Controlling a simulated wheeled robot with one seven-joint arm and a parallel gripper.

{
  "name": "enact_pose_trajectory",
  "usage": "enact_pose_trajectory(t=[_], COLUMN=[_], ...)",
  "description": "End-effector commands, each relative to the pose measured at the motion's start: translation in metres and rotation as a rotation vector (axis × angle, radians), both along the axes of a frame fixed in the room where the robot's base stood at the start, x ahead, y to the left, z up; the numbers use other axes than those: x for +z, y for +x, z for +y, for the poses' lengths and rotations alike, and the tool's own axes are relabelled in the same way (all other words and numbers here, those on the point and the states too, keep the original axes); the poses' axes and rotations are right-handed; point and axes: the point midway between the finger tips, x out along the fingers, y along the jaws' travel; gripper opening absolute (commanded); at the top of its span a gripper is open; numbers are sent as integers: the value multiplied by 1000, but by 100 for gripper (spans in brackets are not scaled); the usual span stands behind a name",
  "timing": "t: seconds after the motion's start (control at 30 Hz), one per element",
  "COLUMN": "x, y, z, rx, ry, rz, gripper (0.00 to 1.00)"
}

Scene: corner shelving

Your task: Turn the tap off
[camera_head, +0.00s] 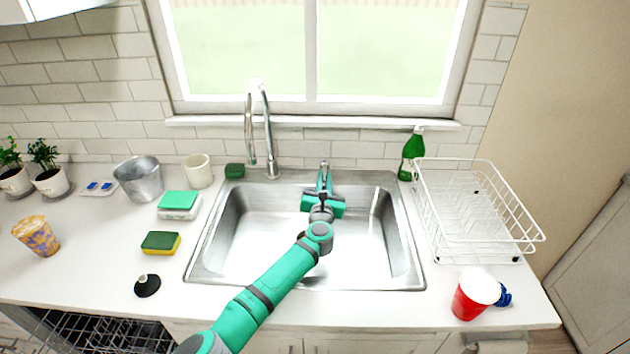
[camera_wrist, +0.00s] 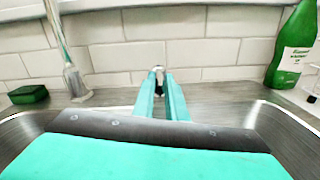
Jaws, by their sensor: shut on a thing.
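The tap's tall chrome spout (camera_head: 268,130) rises behind the sink's back left, and its base shows at left in the wrist view (camera_wrist: 72,75). A separate small chrome tap handle (camera_head: 324,165) stands on the sink's back rim, to the right of the spout. My gripper (camera_head: 324,178) reaches over the sink to this handle. In the wrist view, my gripper's two teal fingers (camera_wrist: 162,92) are shut on the tap handle (camera_wrist: 157,71), whose top shows between their tips. The fingers hide its lower part. I cannot tell whether water is running.
The steel sink (camera_head: 215,245) lies below my arm. A green bottle (camera_head: 411,155) and a white dish rack (camera_head: 470,215) stand to the right. A green sponge (camera_head: 235,171) lies left of the spout.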

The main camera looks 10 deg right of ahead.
Motion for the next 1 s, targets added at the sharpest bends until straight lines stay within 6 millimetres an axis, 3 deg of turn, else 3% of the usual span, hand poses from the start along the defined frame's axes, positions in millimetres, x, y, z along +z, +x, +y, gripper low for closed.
enact_pose_trajectory(t=[0.23,0.27,0.33,0.73,1.0], x=[2,2,1,0,1], y=[-1,0,0,-5,-43], z=[-3,-2,-2,0,8], rx=[-5,-5,-4,-1,-1], ry=[0,0,0,0,-1], rz=[-3,-3,-2,-1,-2], gripper=[0,17,30,30,30])
